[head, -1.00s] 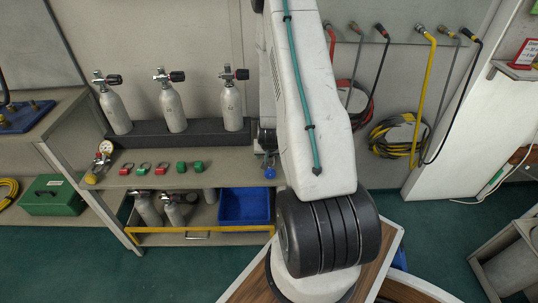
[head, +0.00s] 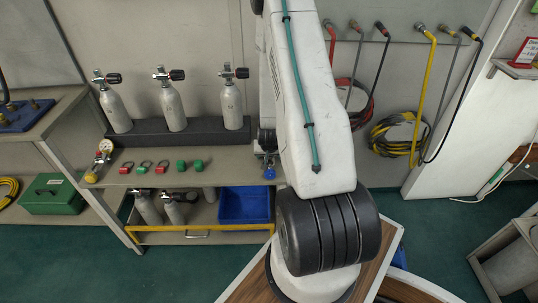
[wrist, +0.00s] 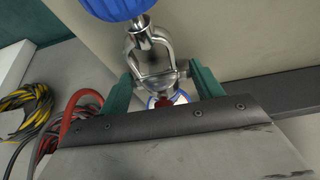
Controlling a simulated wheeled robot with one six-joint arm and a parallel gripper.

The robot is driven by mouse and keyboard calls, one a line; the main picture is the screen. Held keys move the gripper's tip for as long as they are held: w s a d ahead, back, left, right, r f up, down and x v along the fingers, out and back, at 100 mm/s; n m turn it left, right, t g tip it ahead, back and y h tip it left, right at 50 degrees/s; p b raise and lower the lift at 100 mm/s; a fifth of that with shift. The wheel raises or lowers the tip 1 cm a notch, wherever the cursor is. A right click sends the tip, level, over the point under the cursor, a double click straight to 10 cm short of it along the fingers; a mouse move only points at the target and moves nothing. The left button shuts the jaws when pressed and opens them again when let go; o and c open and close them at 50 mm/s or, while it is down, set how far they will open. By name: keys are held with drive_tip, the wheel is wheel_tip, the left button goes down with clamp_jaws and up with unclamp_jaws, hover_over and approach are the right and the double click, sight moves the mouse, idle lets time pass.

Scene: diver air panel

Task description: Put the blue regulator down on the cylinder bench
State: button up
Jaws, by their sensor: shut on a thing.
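The blue regulator has a blue knob (head: 269,173) and a metal yoke (wrist: 153,62). My gripper (wrist: 162,86) is shut on it, with a green finger on each side of the metal body. A round white and red part shows between the fingers. In the head view my gripper (head: 266,150) is mostly hidden by my arm. The regulator is at the right end of the cylinder bench (head: 225,165), over its top in front of the dark rack. I cannot tell whether it touches the bench top.
Several grey cylinders (head: 173,108) stand in the dark rack (head: 150,135). A regulator with a gauge (head: 101,160) and several small red and green fittings (head: 181,166) are on the bench to the left. A blue bin (head: 244,205) is below. Hoses (head: 400,130) hang at right.

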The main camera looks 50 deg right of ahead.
drive_tip(key=o, duration=1.5)
drive_tip(key=v, duration=0.7)
drive_tip(key=shift+s+a+r, duration=0.1)
drive_tip(key=shift+s+r, duration=0.05)
drive_tip(key=shift+r, duration=0.2)
